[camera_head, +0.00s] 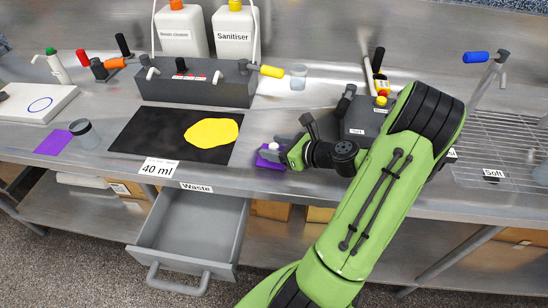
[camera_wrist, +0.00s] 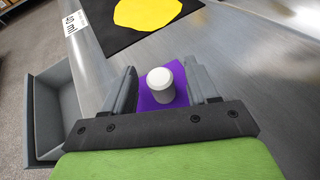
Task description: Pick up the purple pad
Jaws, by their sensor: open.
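A purple pad (camera_head: 268,160) lies near the front edge of the steel bench, just left of my gripper (camera_head: 284,149). A small white cylinder (camera_wrist: 162,84) is at the purple pad (camera_wrist: 148,104), between my two fingers in the wrist view. It looks as if it rises from the pad or stands on it; I cannot tell which. My gripper (camera_wrist: 160,68) is open, with one finger on each side of the cylinder and a gap at each side. Part of the pad is hidden by the cylinder and fingers. Another flat purple square (camera_head: 52,143) lies far left.
A black mat (camera_head: 135,128) with a yellow patch (camera_head: 212,132) lies left of my gripper. The grey "Waste" drawer (camera_head: 190,240) stands open below the bench edge. A dark-rimmed cup (camera_head: 84,132) stands beside the far-left square.

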